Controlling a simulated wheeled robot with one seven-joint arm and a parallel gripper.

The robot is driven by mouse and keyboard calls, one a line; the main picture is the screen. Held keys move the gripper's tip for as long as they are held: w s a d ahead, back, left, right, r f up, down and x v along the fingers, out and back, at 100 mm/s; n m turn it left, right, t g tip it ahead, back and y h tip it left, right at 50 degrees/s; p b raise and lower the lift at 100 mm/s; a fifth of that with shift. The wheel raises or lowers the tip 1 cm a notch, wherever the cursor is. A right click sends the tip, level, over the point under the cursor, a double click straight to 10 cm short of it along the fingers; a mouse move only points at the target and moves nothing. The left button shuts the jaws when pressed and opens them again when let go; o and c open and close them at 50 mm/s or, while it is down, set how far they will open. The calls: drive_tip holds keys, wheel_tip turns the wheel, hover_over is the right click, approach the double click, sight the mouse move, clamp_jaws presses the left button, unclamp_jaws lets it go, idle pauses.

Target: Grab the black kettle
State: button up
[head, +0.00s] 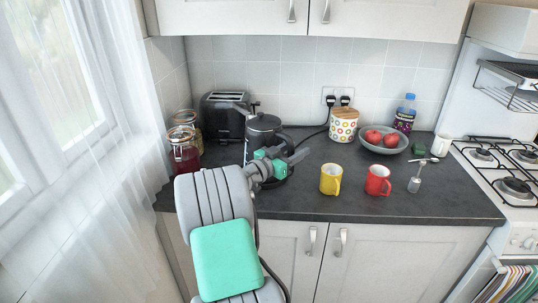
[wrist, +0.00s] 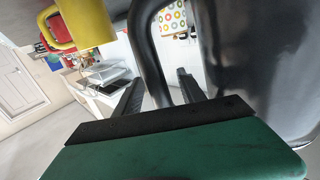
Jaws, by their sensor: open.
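The black kettle (head: 263,126) stands on the dark counter, in front of the toaster. My gripper (head: 293,152) is at its right side, and my arm hides the kettle's lower part in the head view. In the wrist view the kettle's dark body (wrist: 262,60) fills the right side. Its curved handle (wrist: 150,55) runs down between the two open fingers of my gripper (wrist: 160,88). The fingers look apart from the handle, though contact low down is hidden by the gripper's palm.
A yellow mug (head: 330,179) and a red mug (head: 378,180) stand to the right. Glass jars (head: 184,150) and the black toaster (head: 224,115) are close on the left and behind. A patterned canister (head: 343,124) and a fruit bowl (head: 366,145) stand further back.

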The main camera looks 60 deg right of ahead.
drive_tip(key=shift+s+d, duration=0.1)
drive_tip(key=shift+d, duration=0.45)
drive_tip(key=shift+c, duration=0.4)
clamp_jaws()
idle(0.5)
drive_tip(key=shift+r, duration=0.15)
